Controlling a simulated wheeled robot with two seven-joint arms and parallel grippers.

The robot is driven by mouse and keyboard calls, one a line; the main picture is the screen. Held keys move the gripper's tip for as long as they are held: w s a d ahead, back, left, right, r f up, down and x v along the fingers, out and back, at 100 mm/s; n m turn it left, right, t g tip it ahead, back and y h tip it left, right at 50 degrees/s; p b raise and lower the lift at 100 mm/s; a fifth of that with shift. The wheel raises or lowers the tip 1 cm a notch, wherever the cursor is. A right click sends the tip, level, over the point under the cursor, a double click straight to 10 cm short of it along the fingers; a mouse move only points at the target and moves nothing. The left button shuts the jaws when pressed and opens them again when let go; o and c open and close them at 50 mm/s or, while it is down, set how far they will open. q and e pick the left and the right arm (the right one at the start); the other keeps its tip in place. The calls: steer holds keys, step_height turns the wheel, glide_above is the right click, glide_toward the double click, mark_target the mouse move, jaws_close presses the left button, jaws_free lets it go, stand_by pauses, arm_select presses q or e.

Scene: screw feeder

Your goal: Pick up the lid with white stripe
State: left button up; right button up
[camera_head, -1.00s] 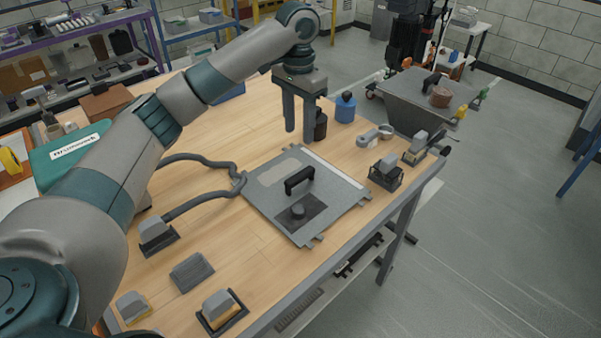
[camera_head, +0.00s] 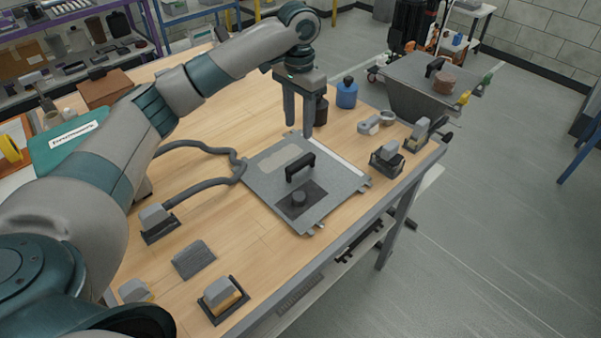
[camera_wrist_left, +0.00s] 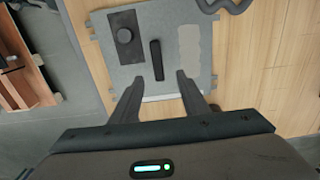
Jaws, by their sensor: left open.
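The lid with white stripe (camera_head: 335,195) is a flat grey panel lying on the wooden table, with a pale stripe along its far-right edge. A black handle (camera_head: 300,167) stands up from its middle, and a dark round knob (camera_head: 298,198) sits on a dark patch nearer the front edge. My left gripper (camera_head: 299,128) points down above the lid's far side, open and empty. In the left wrist view the handle (camera_wrist_left: 157,60) lies beyond the spread fingertips (camera_wrist_left: 159,78), roughly in line with the gap, over the lid (camera_wrist_left: 172,40). My right gripper is out of view.
A grey hose (camera_head: 205,185) lies left of the lid. Blue (camera_head: 346,93) and dark (camera_head: 321,112) bottles stand behind it. Grey-topped blocks (camera_head: 386,158) sit to its right, and more (camera_head: 222,294) at the front left. The table's front edge is close to the lid.

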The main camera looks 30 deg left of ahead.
arm_select(q)
steer(key=p, duration=0.2)
glide_above(300, 161)
steer(key=f, duration=0.7)
steer(key=shift+w+a, duration=0.1)
steer(key=shift+a, duration=0.15)
steer(key=shift+f, duration=0.6)
steer(key=shift+d+f+p, duration=0.1)
steer(key=shift+f+p, duration=0.25)
steer(key=shift+f, duration=0.05)
steer(key=f, duration=0.1)
steer(key=f+p, duration=0.1)
steer(key=f, duration=0.1)
steer(key=shift+s+d, duration=0.2)
steer(key=shift+f+p, duration=0.3)
steer(key=shift+f, duration=0.4)
